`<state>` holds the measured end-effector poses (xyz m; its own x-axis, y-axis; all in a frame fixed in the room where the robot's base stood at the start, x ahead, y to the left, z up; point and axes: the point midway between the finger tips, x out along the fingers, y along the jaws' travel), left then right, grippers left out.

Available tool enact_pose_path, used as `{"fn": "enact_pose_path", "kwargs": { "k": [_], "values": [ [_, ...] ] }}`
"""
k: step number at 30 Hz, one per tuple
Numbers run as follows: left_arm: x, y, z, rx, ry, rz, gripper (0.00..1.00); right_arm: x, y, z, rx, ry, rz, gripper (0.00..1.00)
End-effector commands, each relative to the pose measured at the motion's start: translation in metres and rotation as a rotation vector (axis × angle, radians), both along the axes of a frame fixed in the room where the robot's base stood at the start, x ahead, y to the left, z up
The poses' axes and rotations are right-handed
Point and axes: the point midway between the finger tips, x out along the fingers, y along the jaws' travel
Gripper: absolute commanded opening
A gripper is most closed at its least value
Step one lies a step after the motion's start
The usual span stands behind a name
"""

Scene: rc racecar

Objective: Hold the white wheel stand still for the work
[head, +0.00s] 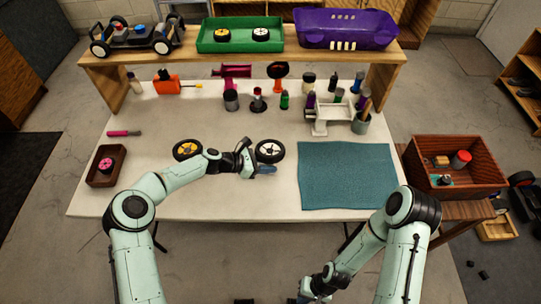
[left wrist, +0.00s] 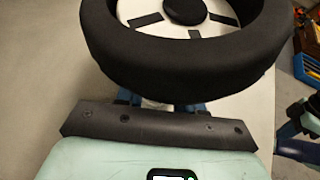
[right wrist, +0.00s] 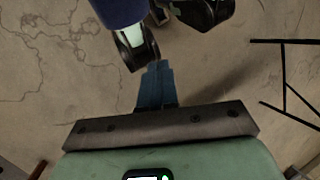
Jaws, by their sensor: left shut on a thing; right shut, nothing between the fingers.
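The white-hubbed wheel (head: 270,151) with a black tire sits on the table, left of the teal mat. It fills the top of the left wrist view (left wrist: 185,55). My left gripper (head: 264,169) is low at the wheel's near side, shut on a white part beneath it, the white wheel stand (left wrist: 157,104). Most of the stand is hidden by the tire and fingers. My right gripper (right wrist: 155,85) is shut and empty, in front of the table over the floor; it is at the bottom of the head view.
A yellow-hubbed wheel (head: 187,149) stands left, beside my left arm. The teal mat (head: 345,176) lies right, bare. Bottles and tools line the back under a wooden shelf (head: 120,72) carrying a car chassis (head: 137,36), green tray (head: 212,45) and purple body shell (head: 345,28).

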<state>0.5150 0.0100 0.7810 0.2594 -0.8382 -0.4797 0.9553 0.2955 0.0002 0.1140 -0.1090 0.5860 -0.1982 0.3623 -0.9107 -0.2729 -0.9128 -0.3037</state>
Motion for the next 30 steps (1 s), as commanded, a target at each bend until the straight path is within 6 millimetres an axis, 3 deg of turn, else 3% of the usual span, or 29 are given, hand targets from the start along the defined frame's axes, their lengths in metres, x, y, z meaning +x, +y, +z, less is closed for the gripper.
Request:
{"fn": "enact_pose_path", "kwargs": {
  "k": [6,11,19,23,30],
  "values": [
    [0.000,0.000,0.000,0.000,0.000,0.000,0.10,0.029,0.013,0.018,0.040,0.116,0.238,0.00],
    [0.000,0.000,0.000,0.000,0.000,0.000,0.10,0.051,0.010,0.042,0.001,0.219,0.415,0.00],
    [0.000,0.000,0.000,0.000,0.000,0.000,0.10,0.099,-0.010,0.107,-0.192,0.388,0.664,0.00],
    [0.000,0.000,0.000,0.000,0.000,0.000,0.10,0.144,-0.009,0.153,-0.340,0.373,0.696,0.00],
    [0.000,0.000,0.000,0.000,0.000,0.000,0.10,0.233,0.028,0.223,-0.461,0.075,0.536,0.00]
  ]
}}
